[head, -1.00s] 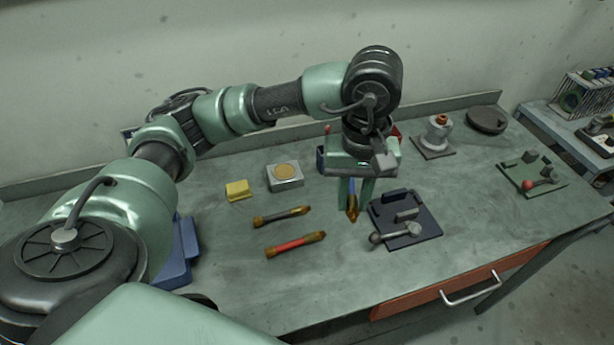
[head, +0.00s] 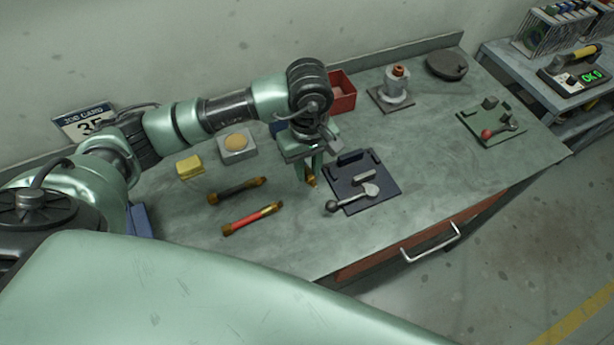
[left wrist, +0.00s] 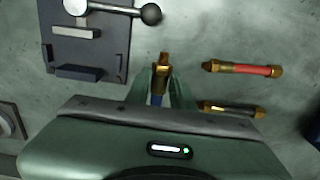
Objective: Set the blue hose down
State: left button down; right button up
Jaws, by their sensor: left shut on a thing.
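My left gripper (head: 308,172) is low over the bench, left of the dark blue plate with the lever. It is shut on the blue hose (left wrist: 158,92). In the left wrist view the hose's brass end sticks out past the fingers and a bit of blue shows between them. I cannot tell whether the hose touches the bench. A red hose (head: 252,218) and a black hose (head: 238,190), both with brass ends, lie to the left. My right gripper is not in view.
The dark blue plate (head: 378,199) with a grey lever (head: 352,198) is close on the right. A yellow block (head: 189,167), a grey box with a round tan top (head: 237,149) and a red bin (head: 341,92) stand farther back. Bare bench lies in front.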

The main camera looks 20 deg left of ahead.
aim_at(308, 191)
pick_arm(q)
notch_tip(308, 191, down, 6)
jog(key=shift+r+p, duration=0.1)
jog(key=shift+p, duration=0.55)
jog(key=shift+f, duration=0.2)
jog(key=shift+f, duration=0.1)
jog(key=shift+f+b, duration=0.1)
jog(key=shift+b, duration=0.2)
jog(key=c, duration=1.2)
grip_release()
